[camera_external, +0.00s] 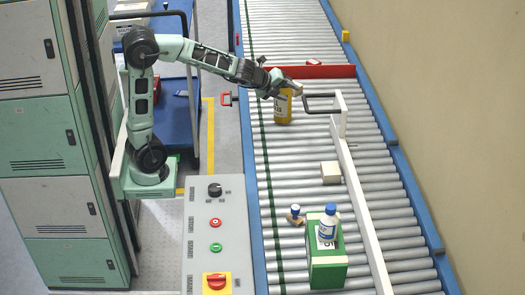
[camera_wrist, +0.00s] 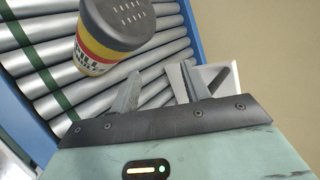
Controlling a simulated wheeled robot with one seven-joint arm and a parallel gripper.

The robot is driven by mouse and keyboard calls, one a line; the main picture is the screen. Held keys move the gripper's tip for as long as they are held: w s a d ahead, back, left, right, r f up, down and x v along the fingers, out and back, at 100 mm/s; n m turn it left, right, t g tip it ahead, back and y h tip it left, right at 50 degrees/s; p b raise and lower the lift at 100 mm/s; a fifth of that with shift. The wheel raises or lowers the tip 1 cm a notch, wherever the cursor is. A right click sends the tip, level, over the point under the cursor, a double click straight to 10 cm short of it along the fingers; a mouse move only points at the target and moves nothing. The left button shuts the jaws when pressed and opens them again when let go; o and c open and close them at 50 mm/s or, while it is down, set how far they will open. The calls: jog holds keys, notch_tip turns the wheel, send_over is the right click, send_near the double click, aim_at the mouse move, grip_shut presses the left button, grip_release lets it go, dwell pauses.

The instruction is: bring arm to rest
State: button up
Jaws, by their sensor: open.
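My arm reaches out to the right over the roller conveyor (camera_external: 300,152) in the external view. My gripper (camera_external: 290,90) is at the top of a yellow bottle or jar (camera_external: 283,110), and whether they touch is unclear there. In the wrist view my gripper (camera_wrist: 155,88) has its two fingers apart with nothing held between them. A cup-like container (camera_wrist: 113,32) with a dark lid and yellow, red and white bands is beyond the fingers, apart from them, at the upper left.
A small beige box (camera_external: 331,172) and a small blue-topped item (camera_external: 295,215) are on the rollers. A white rail (camera_external: 358,195) and a red bar (camera_external: 312,71) cross the conveyor. A control panel (camera_external: 214,252) stands left.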

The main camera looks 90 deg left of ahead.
jog(key=s+a+r+n+g+y+p, duration=0.2)
jog(key=s+a+r+n+g+p, duration=0.2)
jog(key=s+n+p, duration=0.25)
jog(key=s+f+n+g+h+b, duration=0.55)
jog(key=s+f+n+b, duration=1.15)
jog(key=s+f, duration=1)
notch_tip(320, 180, up, 37)
jog(key=w+n+p, duration=0.1)
jog(key=n+p, duration=0.1)
jog(key=p, duration=3.8)
jog(key=shift+w+a, duration=0.3)
jog(key=shift+a, duration=0.05)
jog(key=shift+f+g, duration=0.1)
jog(key=shift+g, duration=0.15)
